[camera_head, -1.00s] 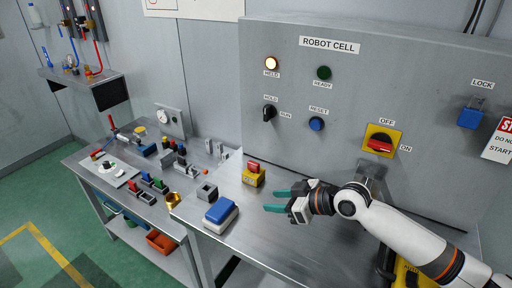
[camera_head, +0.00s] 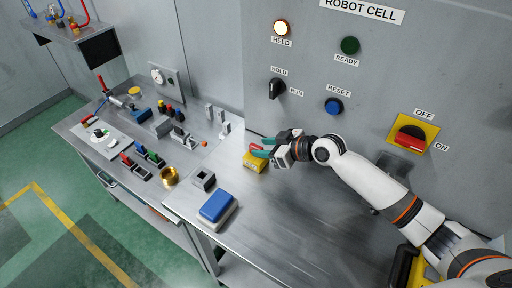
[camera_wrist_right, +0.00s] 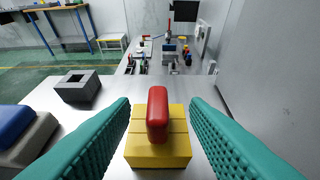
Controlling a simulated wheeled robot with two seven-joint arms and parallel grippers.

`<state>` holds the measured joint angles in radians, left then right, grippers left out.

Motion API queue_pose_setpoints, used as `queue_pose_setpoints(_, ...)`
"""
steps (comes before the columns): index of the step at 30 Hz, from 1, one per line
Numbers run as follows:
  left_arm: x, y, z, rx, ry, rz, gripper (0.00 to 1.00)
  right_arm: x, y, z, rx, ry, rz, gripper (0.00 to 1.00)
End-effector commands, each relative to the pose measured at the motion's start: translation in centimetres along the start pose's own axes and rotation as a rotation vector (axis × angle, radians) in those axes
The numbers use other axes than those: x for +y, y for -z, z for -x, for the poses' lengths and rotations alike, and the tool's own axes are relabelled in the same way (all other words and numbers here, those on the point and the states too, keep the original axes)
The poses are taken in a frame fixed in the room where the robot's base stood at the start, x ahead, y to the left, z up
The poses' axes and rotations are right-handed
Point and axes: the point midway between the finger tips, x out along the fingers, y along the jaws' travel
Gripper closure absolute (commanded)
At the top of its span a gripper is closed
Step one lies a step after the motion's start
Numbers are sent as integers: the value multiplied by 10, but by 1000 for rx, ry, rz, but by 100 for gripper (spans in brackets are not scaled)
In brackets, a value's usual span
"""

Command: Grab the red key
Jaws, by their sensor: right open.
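The red key (camera_wrist_right: 157,114) stands upright on top of a yellow block (camera_wrist_right: 158,149) on the metal bench. In the head view the key (camera_head: 257,148) is partly covered by my right gripper, and the yellow block (camera_head: 255,163) shows below it. My right gripper (camera_head: 262,147) is open, with its teal fingers on either side of the key. In the right wrist view the open right gripper (camera_wrist_right: 158,130) has a gap between each finger and the key. My left gripper is not in view.
A blue-topped block (camera_head: 216,207) and a grey block with a square hole (camera_head: 203,180) stand left on the bench. The control panel (camera_head: 300,70) rises behind. A lower table (camera_head: 100,165) with several parts adjoins at left. The bench right of the blue-topped block is clear.

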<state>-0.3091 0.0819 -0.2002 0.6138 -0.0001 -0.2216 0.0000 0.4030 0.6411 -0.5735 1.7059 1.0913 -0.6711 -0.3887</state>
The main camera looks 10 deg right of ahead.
Motion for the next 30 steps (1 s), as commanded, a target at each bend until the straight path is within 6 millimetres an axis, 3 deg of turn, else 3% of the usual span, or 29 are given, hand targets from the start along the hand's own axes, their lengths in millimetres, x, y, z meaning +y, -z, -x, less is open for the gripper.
queue_pose_setpoints(7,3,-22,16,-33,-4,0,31,2,-2,-23,-1,-1,-4,58)
queue_pose_setpoints(15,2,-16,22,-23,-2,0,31,2,1,-52,1,0,-1,58)
queue_pose_setpoints(23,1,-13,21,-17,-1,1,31,3,2,-54,0,0,0,58)
queue_pose_setpoints(30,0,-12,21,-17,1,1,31,2,2,-54,1,0,0,96)
